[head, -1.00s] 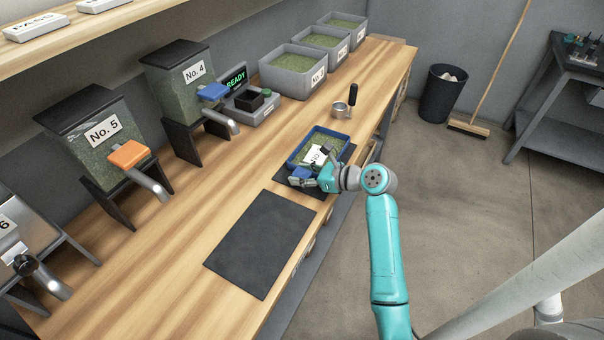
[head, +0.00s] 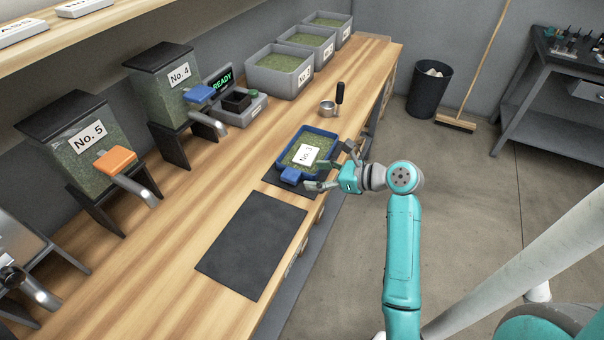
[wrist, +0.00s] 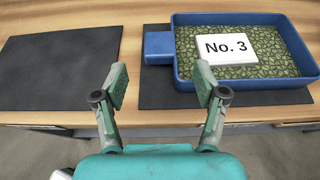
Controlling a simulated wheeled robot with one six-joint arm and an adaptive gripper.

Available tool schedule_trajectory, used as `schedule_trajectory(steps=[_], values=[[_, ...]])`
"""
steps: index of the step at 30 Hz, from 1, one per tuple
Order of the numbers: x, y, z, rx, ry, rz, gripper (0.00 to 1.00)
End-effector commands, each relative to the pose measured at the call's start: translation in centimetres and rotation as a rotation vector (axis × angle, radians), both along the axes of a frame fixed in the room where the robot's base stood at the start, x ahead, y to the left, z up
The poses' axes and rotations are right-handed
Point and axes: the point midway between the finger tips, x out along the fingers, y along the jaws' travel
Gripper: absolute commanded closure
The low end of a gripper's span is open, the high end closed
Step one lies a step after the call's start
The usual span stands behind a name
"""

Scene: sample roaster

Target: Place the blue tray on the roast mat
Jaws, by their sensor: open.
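The blue tray (head: 332,140) holds green beans and a white "No. 3" card (head: 306,153). It rests on a dark mat (head: 277,182) near the bench's front edge; its blue handle (head: 292,176) points toward the other, empty dark mat (head: 252,243). In the wrist view the tray (wrist: 250,80) is at the upper right, on its mat (wrist: 155,93), with the empty mat (wrist: 60,75) at left. No writing tells which is the roast mat. My gripper (head: 334,168) is open and empty beside the tray; its fingers (wrist: 162,82) are spread, with nothing between them.
Hoppers No. 4 (head: 165,95) and No. 5 (head: 85,140) stand along the back. A device reading READY (head: 240,100), grey bean bins (head: 283,75) and a small metal cup with a black handle (head: 328,108) stand farther along. Bench around the empty mat is clear.

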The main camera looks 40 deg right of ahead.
Motion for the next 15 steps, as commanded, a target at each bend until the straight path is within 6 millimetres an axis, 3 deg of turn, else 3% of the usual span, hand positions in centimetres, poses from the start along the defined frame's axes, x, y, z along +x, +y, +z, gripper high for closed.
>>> schedule_trajectory(steps=[6, 15], values=[[-2.4, -0.9, 1.1, 0.0, -0.001, -0.002, 0.29], [-3.0, -1.1, 1.3, 0.001, -0.001, 0.001, 0.29]])
